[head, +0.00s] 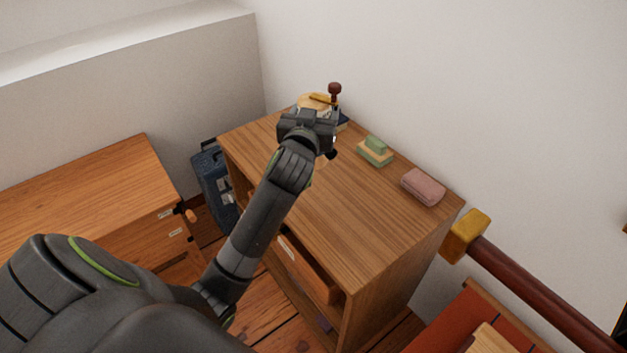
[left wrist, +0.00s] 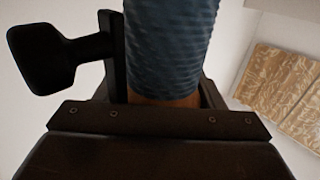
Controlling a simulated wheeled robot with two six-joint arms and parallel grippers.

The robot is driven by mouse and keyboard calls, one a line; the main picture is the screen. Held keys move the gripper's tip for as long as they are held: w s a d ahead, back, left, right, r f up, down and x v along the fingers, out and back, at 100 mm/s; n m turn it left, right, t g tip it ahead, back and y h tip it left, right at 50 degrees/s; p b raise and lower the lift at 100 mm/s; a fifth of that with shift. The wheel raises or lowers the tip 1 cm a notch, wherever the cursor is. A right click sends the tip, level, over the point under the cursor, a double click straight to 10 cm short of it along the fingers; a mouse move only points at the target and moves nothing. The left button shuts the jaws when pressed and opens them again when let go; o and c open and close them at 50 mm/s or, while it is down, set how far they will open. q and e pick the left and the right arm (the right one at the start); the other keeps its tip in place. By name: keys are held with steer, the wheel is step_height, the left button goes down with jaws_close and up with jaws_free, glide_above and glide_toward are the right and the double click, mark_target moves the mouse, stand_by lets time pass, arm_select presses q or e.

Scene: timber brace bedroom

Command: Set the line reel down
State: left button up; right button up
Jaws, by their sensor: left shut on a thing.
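The line reel (head: 312,101) shows in the head view at the far end of a wooden cabinet top (head: 318,181). It has a pale round top, a yellow bar and a dark red knob. My left gripper (head: 318,114) is shut on it and hides most of its body. In the left wrist view, the reel's ribbed blue winding (left wrist: 172,45) stands between the fingers, with a brown band below it. I cannot tell whether the reel touches the cabinet top. My right gripper is not in view.
A green block (head: 375,150) and a pink block (head: 423,187) lie along the cabinet's wall side. The middle of its top is clear. A blue suitcase (head: 212,182) stands between the cabinet and a wooden desk (head: 95,197). A dark red rail (head: 525,285) is at the right.

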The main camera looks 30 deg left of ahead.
arm_select(q)
steer(key=w+a+f+n+y+b, duration=0.1)
steer(key=a+f+y, duration=0.1)
steer(key=a, duration=0.4)
step_height(320, 180, down, 10)
steer(key=b, duration=0.2)
steer(key=shift+w+g, duration=0.3)
steer(key=shift+g, duration=0.1)
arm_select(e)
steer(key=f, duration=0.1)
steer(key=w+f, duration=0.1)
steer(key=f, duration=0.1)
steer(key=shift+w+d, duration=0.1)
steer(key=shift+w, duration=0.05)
arm_select(q)
steer(key=shift+r, duration=0.1)
steer(key=o, duration=1.1)
steer(key=shift+o, duration=0.4)
